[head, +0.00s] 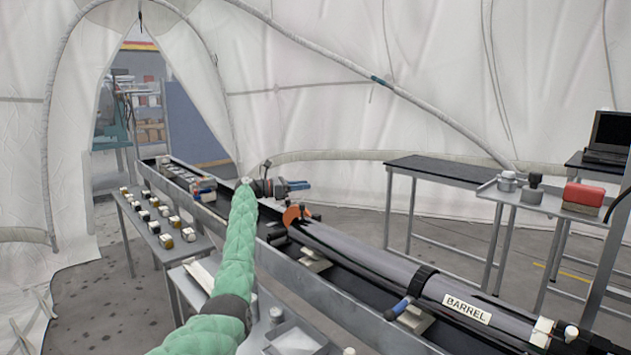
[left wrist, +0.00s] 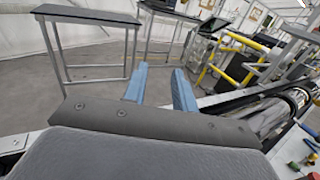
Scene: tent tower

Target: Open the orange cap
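Whether the cap is fully seated on the barrel end is too small to tell. My left gripper (head: 304,185) has blue fingers and hovers above the cap, apart from it. In the left wrist view its two fingers (left wrist: 159,88) are spread with nothing between them. I cannot make out the cap in that view. My right gripper is not in view.
The barrel lies in a long dark trough (head: 345,290). A side table (head: 165,228) with several small items stands left. A black-topped table (head: 440,170) stands behind, and a shelf at right holds a red box (head: 583,197). A laptop (head: 608,135) is at far right.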

